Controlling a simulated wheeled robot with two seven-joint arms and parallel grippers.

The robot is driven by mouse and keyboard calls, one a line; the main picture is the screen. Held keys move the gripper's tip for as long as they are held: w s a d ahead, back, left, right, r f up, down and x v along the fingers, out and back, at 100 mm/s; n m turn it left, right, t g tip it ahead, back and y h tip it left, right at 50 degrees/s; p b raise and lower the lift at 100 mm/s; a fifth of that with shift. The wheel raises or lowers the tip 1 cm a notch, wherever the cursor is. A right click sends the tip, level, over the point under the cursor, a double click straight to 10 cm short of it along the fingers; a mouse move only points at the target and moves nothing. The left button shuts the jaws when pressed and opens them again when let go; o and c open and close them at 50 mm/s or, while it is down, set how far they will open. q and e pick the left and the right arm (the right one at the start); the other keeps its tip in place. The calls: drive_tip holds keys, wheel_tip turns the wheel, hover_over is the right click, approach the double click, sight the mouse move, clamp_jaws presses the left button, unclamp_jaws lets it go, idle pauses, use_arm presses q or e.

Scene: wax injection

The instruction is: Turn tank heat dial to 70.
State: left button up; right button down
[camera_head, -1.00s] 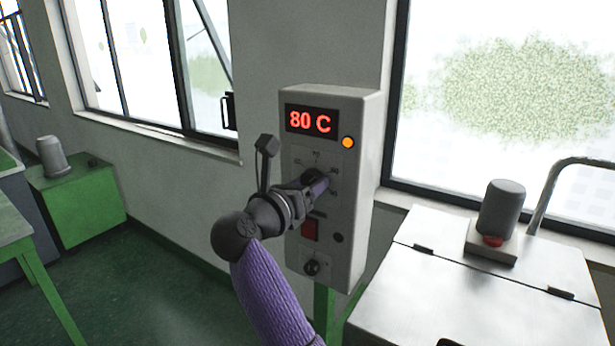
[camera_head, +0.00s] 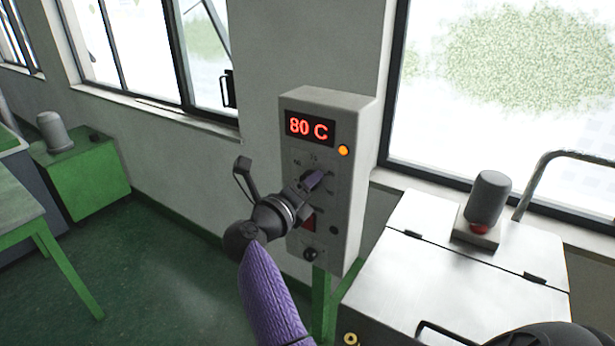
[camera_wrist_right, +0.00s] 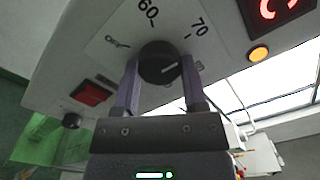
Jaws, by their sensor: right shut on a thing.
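The heat dial (camera_wrist_right: 158,62) is a round black knob on a grey control box (camera_head: 347,215). In the right wrist view its white mark points right, below the printed 70 and towards a label partly hidden by a finger. OFF and 60 are also readable. My right gripper (camera_head: 312,183) is at the dial in the head view. In the right wrist view its two purple fingers (camera_wrist_right: 160,80) are shut on the dial from both sides. The red display (camera_head: 310,127) reads 80 C. My left gripper is not in view.
An orange lamp (camera_head: 343,150) is lit beside the display. A red switch (camera_wrist_right: 91,92) and a small black knob (camera_head: 311,254) sit lower on the box. A steel-topped unit (camera_head: 440,285) stands close on the right. A green cabinet (camera_head: 85,185) is at the left.

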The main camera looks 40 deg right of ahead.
drive_tip(key=shift+n, duration=0.3)
idle(0.4)
drive_tip(key=shift+c, duration=0.7)
unclamp_jaws()
drive_tip(key=shift+a, duration=0.1)
